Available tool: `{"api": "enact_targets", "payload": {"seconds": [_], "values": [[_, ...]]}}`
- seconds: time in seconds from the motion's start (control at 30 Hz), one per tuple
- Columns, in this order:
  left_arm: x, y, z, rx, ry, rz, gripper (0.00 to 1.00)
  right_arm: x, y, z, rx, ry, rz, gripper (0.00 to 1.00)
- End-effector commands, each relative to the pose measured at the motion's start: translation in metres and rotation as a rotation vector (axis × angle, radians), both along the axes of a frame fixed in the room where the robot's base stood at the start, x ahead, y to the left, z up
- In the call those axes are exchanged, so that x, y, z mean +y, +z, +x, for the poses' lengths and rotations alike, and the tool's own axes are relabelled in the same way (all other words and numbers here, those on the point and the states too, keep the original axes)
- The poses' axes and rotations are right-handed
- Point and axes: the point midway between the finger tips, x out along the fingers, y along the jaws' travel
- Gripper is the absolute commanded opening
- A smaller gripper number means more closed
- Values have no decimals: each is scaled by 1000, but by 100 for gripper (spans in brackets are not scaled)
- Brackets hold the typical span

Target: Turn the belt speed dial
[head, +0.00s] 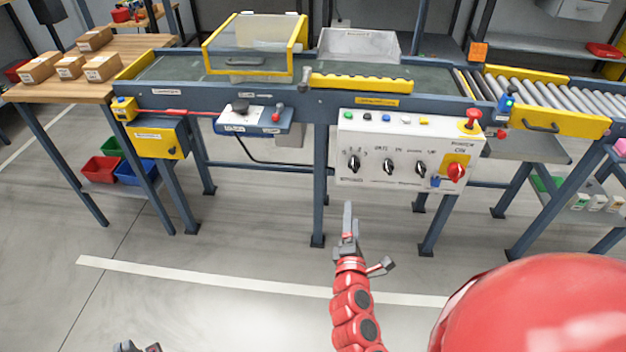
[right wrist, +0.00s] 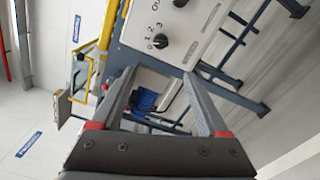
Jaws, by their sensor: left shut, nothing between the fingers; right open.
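The white control panel (head: 376,190) hangs on the front of the conveyor, with several dials along its face. Its leftmost black dial (head: 354,163) has numbers around it; I cannot read which dial is labelled belt speed. In the right wrist view a black numbered dial (right wrist: 161,41) shows above the fingers, apart from them. My right gripper (head: 368,234) is open and empty, below and in front of the panel; its fingers also show in the right wrist view (right wrist: 158,76). My left gripper (head: 137,347) is shut and empty at the bottom edge, mostly cut off, far from the panel.
A red rotary switch (head: 457,172) and a red mushroom button (head: 471,119) are on the panel's right. Cartons (head: 102,67) stand on the wooden table. The floor before the panel is clear.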

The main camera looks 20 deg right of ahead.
Motion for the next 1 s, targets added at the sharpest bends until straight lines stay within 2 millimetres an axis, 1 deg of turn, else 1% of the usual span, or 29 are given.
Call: {"api": "enact_targets", "payload": {"seconds": [0.07, 0.17, 0.27, 0.4, 0.47, 0.53, 0.6, 0.8, 0.93, 1.0], "values": [[0, -1, 0, 0, 0, 0, 0, -6, 0, -1, 6, -22, -9, 78], [0, 2, 0, 0, 0, 0, 0, -12, 2, 7, 6, -24, -11, 78], [0, 5, 0, 0, 0, 0, 0, -21, 3, 22, 5, -23, -11, 78], [0, 8, 0, 0, 0, 0, 0, -36, 4, 48, 3, -22, -10, 78], [0, 8, 0, 0, 0, 0, 0, -43, 1, 58, 6, -22, -9, 78], [0, 9, 0, 0, 0, 0, 0, -50, 4, 72, 1, -19, -10, 78], [0, 8, 0, 0, 0, 0, 0, -58, 1, 84, 5, -20, -8, 78], [0, 7, 0, 0, 0, 0, 0, -78, 2, 117, 2, -17, -9, 78], [0, 5, 0, 0, 0, 0, 0, -88, -1, 132, 7, -19, -6, 78], [0, 5, 0, 0, 0, 0, 0, -91, 1, 138, 4, -18, -7, 78]]}}
